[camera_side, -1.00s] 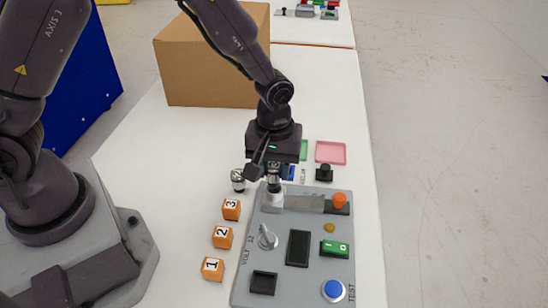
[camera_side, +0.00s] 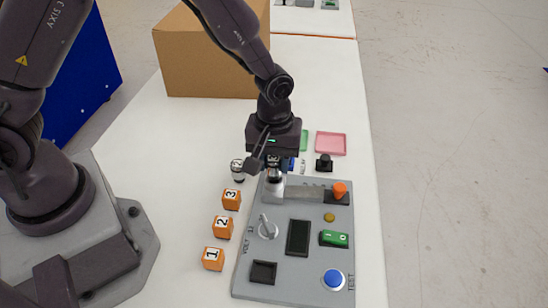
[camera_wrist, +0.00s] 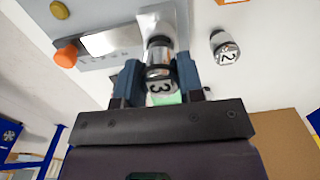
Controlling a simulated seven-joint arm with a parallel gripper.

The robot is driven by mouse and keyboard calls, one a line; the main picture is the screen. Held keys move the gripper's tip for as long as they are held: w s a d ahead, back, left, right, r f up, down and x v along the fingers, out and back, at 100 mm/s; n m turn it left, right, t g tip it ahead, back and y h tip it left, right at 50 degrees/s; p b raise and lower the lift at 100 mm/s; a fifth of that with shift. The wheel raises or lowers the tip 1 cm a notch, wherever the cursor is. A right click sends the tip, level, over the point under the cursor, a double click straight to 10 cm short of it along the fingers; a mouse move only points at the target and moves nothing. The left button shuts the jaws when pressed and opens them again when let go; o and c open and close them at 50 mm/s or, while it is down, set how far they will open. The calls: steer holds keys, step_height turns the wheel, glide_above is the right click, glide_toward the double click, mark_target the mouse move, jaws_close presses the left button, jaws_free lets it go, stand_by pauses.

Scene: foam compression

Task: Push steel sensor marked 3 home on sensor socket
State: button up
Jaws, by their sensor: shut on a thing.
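My gripper (camera_wrist: 161,85) is shut on the steel sensor marked 3 (camera_wrist: 159,58), a shiny cylinder with a dark band and a white label. It holds the sensor at the sensor socket (camera_wrist: 150,18), a pale fitting at the end of the grey panel. In the side view my gripper (camera_side: 275,168) is over the socket (camera_side: 273,190) at the panel's far left corner. The fingers hide most of the sensor there, and I cannot tell how deep it sits.
A second steel sensor marked 2 (camera_wrist: 226,50) stands left of the panel in the side view (camera_side: 238,170). Orange numbered blocks (camera_side: 222,227) line the panel's left side. The panel (camera_side: 282,275) carries an orange knob (camera_side: 340,190). A pink tray (camera_side: 331,143) and cardboard box (camera_side: 205,65) are behind.

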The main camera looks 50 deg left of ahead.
steer(key=shift+f, duration=1.05)
stand_by(0.4)
steer(key=o, duration=1.1)
